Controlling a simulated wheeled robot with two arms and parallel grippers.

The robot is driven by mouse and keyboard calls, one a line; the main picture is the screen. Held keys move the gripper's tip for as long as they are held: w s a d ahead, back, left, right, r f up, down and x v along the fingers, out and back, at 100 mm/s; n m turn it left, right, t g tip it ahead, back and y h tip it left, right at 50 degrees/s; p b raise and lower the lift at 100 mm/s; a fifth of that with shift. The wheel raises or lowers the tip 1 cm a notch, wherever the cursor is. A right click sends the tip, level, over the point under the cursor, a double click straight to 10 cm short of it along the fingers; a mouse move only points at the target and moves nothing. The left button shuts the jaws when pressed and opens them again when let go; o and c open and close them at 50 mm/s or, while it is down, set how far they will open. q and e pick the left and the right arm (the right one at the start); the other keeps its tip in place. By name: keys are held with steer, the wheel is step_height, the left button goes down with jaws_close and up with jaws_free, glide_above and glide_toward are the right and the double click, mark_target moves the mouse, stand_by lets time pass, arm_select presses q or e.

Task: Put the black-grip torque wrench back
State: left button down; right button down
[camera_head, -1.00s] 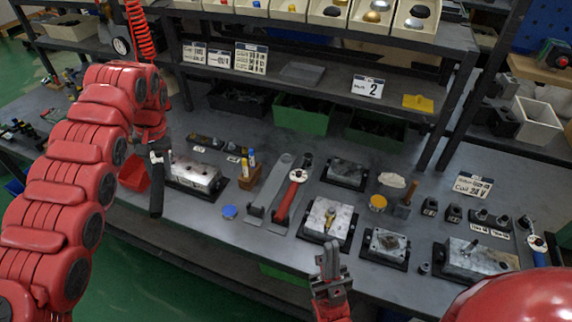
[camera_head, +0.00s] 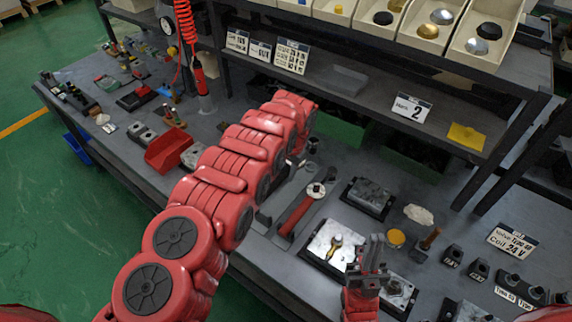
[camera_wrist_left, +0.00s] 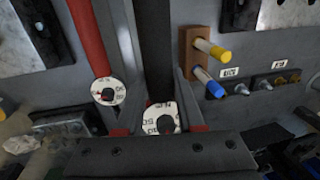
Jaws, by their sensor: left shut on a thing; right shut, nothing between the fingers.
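The black-grip torque wrench is in my left gripper (camera_wrist_left: 162,122). In the left wrist view its white dial (camera_wrist_left: 160,116) sits between the fingers and its dark grip (camera_wrist_left: 155,45) runs up the picture. In the head view my left arm hides most of this gripper and the wrench. The red-grip torque wrench (camera_head: 300,212) lies on the grey rest just right of my left arm; it also shows in the left wrist view (camera_wrist_left: 87,35), left of the held wrench. I cannot tell whether the held wrench touches the rest. My right gripper (camera_head: 370,247) is shut and empty, over the front blocks.
A valve block with a brass part (camera_head: 333,243) lies between the red-grip wrench and my right gripper. A wooden holder with yellow and blue-tipped tools (camera_wrist_left: 190,50) stands right of the held wrench. A red bin (camera_head: 167,149) is left of my arm. The shelf (camera_head: 380,125) overhangs behind.

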arm_select(q)
steer(key=shift+r, duration=0.15)
steer(key=shift+s, duration=0.1)
steer(key=shift+a+f, duration=0.1)
steer(key=shift+f, duration=0.15)
steer(key=shift+f+b, duration=1.55)
steer(key=shift+f, duration=0.8)
